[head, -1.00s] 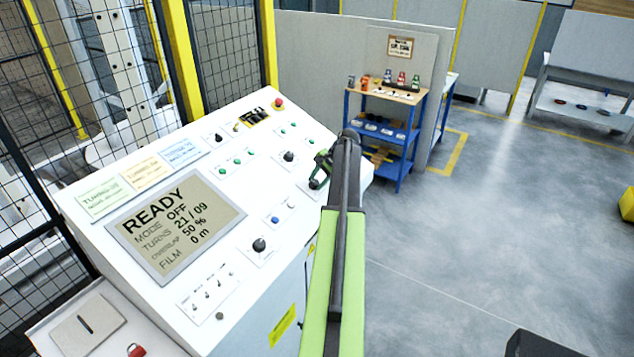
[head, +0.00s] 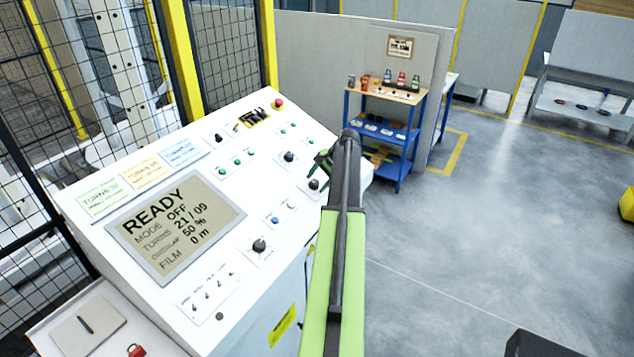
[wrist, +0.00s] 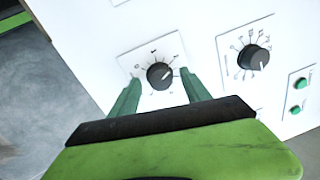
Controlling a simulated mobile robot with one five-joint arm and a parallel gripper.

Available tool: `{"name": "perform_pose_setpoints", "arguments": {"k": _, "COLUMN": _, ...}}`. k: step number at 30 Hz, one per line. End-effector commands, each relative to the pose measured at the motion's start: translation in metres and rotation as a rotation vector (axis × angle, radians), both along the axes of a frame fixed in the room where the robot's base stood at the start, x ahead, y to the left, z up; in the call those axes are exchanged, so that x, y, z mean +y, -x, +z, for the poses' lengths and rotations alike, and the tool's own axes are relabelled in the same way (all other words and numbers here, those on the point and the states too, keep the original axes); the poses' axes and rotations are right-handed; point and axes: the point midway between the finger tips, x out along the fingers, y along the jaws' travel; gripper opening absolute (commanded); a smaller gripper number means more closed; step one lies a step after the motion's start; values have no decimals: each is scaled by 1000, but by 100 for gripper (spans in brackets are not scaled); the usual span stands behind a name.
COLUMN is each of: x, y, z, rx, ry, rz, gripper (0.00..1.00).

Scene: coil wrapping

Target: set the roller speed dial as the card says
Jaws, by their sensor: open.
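A black dial (wrist: 160,75) with a white pointer mark sits on a square white plate with a printed scale. Its pointer is toward the right side in the wrist view; the scale labels are too small to read. My gripper (wrist: 159,79) is open, its green fingers on either side of the dial in that view, with no clear contact. In the head view my gripper (head: 323,159) is just above the same dial (head: 314,184). Three cards, green (head: 104,196), cream (head: 147,173) and blue (head: 184,152), lie on the console; their small print is unreadable.
A second black dial (wrist: 254,58) is right of the first in the wrist view, with green buttons (wrist: 300,84) beyond. The sloping white console (head: 150,290) has a screen (head: 175,225) reading READY.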

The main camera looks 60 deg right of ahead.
Motion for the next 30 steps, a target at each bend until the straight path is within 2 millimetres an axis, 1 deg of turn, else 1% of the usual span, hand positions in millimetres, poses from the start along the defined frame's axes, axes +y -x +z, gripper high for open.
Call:
{"name": "perform_pose_setpoints", "arguments": {"k": 5, "x": 1, "y": 14, "z": 34, "rx": 0, "ry": 0, "rz": -2, "gripper": 56}}
{"name": "perform_pose_setpoints", "arguments": {"k": 12, "x": 1, "y": 44, "z": 92, "rx": 0, "ry": -1, "rz": -2, "gripper": 56}}
{"name": "perform_pose_setpoints", "arguments": {"k": 18, "x": 1, "y": 68, "z": 131, "rx": -1, "ry": 0, "rz": -1, "gripper": 56}}
{"name": "perform_pose_setpoints", "arguments": {"k": 21, "x": 1, "y": 76, "z": 144, "rx": -1, "ry": 1, "rz": -1, "gripper": 56}}
{"name": "perform_pose_setpoints", "arguments": {"k": 24, "x": 0, "y": 82, "z": 150, "rx": -1, "ry": 1, "rz": -1, "gripper": 56}}
{"name": "perform_pose_setpoints", "arguments": {"k": 30, "x": 0, "y": 84, "z": 151, "rx": -1, "ry": 0, "rz": 0, "gripper": 56}}
